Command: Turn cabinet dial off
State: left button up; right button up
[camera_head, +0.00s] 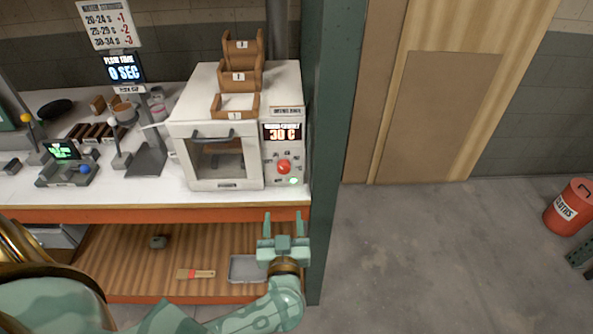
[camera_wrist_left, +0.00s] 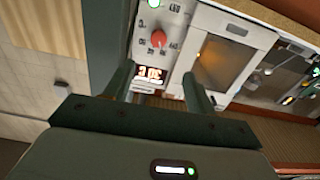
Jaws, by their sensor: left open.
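The white cabinet (camera_head: 185,92) stands at the right end of the bench. It has a glass door with a dark handle. Its red dial (camera_head: 283,166) is on the right front panel, below a display (camera_head: 283,132) reading 30 C. A small green light (camera_head: 294,181) glows below the dial. The dial also shows in the left wrist view (camera_wrist_left: 159,38), beyond the fingertips. My left gripper (camera_head: 283,222) is open and empty, below the dial in the picture and apart from it. In the left wrist view its fingers (camera_wrist_left: 158,76) flank the display. My right gripper is out of view.
A green post (camera_head: 333,130) stands just right of the cabinet. Brown trays (camera_head: 238,78) sit on top of it. Several lab items crowd the bench to the left. A grey tray (camera_head: 247,268) and a brush (camera_head: 196,274) lie on the lower shelf.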

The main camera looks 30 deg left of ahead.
aim_at(284, 171)
pick_arm(q)
jog(key=b+x, duration=0.2)
jog(key=x, duration=1.3)
jog(key=shift+w+d+f+b, duration=0.1)
jog(key=shift+w+d+b, duration=0.1)
jog(key=shift+b, duration=0.2)
jog(key=shift+w+a, duration=0.4)
jog(key=shift+w, duration=0.1)
jog(key=c, duration=1)
